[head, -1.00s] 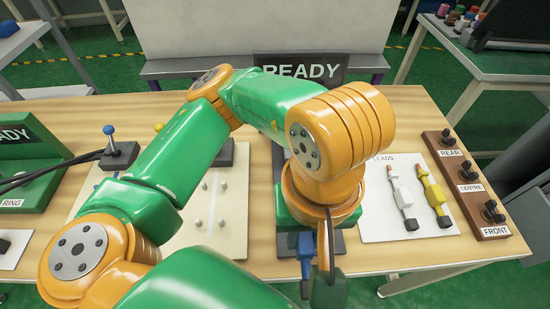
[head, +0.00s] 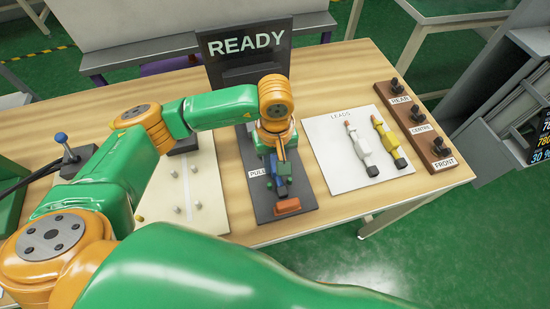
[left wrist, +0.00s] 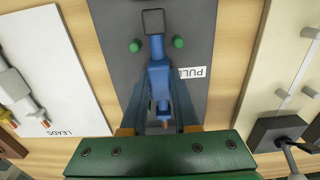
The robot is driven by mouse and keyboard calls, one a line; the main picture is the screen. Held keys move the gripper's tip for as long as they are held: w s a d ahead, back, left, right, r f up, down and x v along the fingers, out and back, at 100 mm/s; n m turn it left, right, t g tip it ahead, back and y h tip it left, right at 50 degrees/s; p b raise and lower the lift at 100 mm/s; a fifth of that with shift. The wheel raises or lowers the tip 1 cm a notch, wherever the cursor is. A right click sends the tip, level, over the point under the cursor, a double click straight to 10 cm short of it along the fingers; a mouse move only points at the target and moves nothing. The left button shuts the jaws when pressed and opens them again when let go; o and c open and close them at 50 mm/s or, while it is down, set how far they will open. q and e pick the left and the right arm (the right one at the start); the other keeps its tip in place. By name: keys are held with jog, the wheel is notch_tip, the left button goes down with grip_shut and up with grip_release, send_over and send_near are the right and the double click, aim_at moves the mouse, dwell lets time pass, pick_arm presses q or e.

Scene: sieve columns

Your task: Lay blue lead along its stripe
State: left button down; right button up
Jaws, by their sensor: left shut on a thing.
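The blue lead (left wrist: 158,75) is over the dark board marked PULL (head: 264,205). Whether the lead touches the board I cannot tell. The pale board with pegs (head: 205,180) stands to the left, partly behind my arm; a blue stripe is not clear on it. My right gripper is out of view.
A white LEADS mat (head: 330,165) holds a white lead (head: 358,150) and a yellow lead (head: 390,143). A rack with several black knobs (head: 420,130) edges the right side. A READY sign (head: 246,43) stands behind; an orange block (head: 287,206) sits at the dark board's front.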

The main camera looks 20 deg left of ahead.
pick_arm(q)
jog(key=shift+f, duration=0.15)
jog(key=c, duration=0.7)
grip_release()
jog(key=shift+o, duration=0.2)
jog(key=shift+r, duration=0.45)
notch_tip(320, 180, up, 12)
jog(key=b, duration=0.1)
jog(key=shift+f, duration=0.2)
